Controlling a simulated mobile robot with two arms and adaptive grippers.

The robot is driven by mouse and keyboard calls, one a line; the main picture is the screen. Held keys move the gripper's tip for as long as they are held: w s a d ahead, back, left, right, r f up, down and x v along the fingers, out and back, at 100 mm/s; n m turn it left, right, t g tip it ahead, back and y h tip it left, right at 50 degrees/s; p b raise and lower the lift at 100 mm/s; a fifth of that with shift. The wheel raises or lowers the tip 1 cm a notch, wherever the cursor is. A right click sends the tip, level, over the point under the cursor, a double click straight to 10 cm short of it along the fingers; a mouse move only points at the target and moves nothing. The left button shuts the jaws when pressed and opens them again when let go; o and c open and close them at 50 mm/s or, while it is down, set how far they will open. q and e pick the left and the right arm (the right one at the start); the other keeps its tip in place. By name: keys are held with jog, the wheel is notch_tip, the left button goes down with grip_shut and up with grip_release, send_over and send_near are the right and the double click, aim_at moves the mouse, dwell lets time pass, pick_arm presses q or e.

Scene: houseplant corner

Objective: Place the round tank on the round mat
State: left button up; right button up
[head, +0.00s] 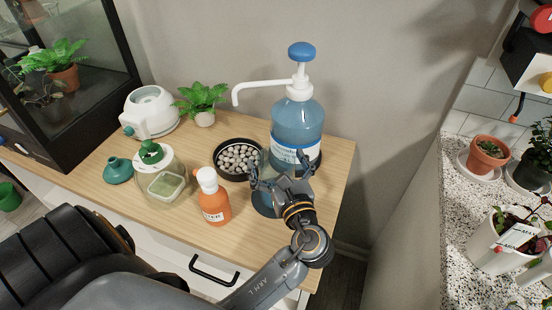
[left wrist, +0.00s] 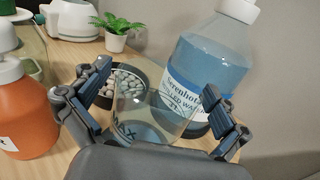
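The round tank (left wrist: 158,108) is clear glass, between the fingers of my left gripper in the left wrist view. My left gripper (head: 281,178) is beside the water bottle; in the left wrist view its fingers (left wrist: 158,85) lie along both sides of the glass and appear to touch it. In the left wrist view, blue shows through the glass. I cannot tell whether the tank's base touches the mat. My right gripper is not in view.
A large blue water bottle (head: 297,125) with a pump stands close behind the gripper. A dark dish of pebbles (head: 257,148), an orange bottle (head: 212,200) and a glass jar (head: 178,196) are to the left. The table's right edge is near.

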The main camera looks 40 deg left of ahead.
pick_arm(q)
jog(key=shift+r, duration=0.2)
jog(key=p+v, duration=0.3)
jog(key=v, duration=0.9)
jog(key=shift+s+f, duration=0.1)
